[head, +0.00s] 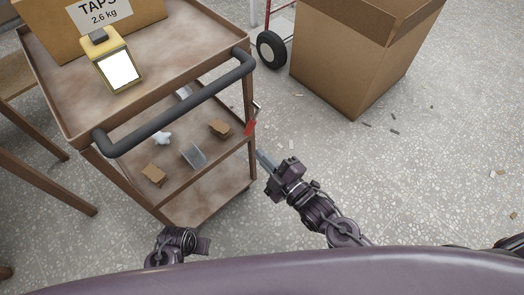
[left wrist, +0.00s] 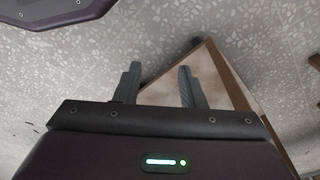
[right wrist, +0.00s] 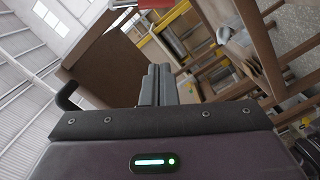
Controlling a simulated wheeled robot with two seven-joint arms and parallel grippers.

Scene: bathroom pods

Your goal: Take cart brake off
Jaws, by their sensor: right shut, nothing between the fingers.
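The cart (head: 68,128) is a brown tiered trolley with a black push handle (head: 185,103). A red brake lever (head: 250,127) sits at its right front post, below the handle's right end. A red piece, likely this lever, shows at the top edge of the right wrist view (right wrist: 158,3). My right gripper (head: 262,158) is shut and empty, just below and right of the lever, apart from it. Its closed fingers also show in the right wrist view (right wrist: 158,84). My left gripper (left wrist: 158,84) is open and empty, low over the floor near a brown cart corner.
Small blocks and a grey bracket (head: 194,155) lie on a lower shelf. A large cardboard box (head: 345,60) and a red hand truck wheel (head: 271,49) stand right. Floor at right is mostly clear.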

